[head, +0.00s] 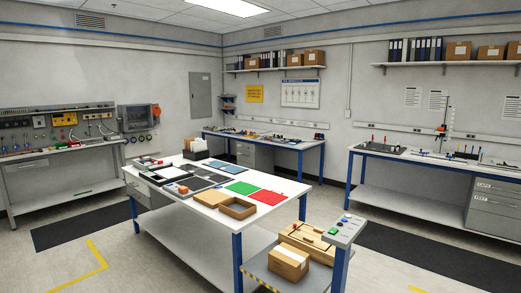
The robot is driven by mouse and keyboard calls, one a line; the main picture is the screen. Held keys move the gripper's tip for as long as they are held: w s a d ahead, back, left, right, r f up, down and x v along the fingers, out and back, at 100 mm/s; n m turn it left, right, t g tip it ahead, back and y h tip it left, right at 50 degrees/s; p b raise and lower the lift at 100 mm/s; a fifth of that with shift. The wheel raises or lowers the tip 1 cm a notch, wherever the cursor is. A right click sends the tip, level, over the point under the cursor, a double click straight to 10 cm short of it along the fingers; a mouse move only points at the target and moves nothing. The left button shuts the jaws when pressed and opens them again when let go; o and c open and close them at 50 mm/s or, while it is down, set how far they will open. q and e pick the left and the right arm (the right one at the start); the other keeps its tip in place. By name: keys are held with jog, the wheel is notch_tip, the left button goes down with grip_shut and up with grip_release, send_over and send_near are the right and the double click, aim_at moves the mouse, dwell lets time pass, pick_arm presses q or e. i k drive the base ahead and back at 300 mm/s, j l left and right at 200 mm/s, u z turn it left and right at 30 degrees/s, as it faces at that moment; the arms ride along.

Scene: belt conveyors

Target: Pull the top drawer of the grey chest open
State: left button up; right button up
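Grey drawer units show under several benches, and I cannot tell which one is the task's chest. The largest in view is the grey chest (492,207) under the right bench, partly cut off by the picture's right edge. Its top drawer (497,187) looks closed. Another grey drawer unit (255,157) is under the back bench, small and far off. A third grey unit (148,194) is under the left end of the central table. Neither of my grippers is in view.
The central table (222,205) with blue legs carries trays, a green mat (242,188) and a red mat (271,193). A cardboard box (288,263) and a control post (344,230) stand in front right. Dark floor mats (430,257) lie before the benches; the floor there looks clear.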

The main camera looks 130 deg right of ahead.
aim_at(251, 148)
jog(key=z, duration=4.15)
jog(key=i+l+z, duration=0.45)
jog(key=l, duration=0.2)
jog(key=i+l+z, duration=0.55)
jog(key=z, duration=0.2)
jog(key=i+z, duration=0.4)
jog(key=i+l, duration=0.1)
jog(key=i, duration=0.7)
jog(key=i+l, duration=0.1)
jog(key=i, duration=0.7)
jog(key=i+u, duration=0.3)
jog(key=i, duration=0.5)
jog(key=i+l+u, duration=0.1)
jog(key=i+u, duration=0.2)
jog(key=i, duration=0.45)
jog(key=i+u, duration=0.3)
jog(key=i, duration=0.45)
jog(key=i+l+u, duration=0.2)
jog(key=i+u, duration=0.15)
jog(key=i, duration=0.45)
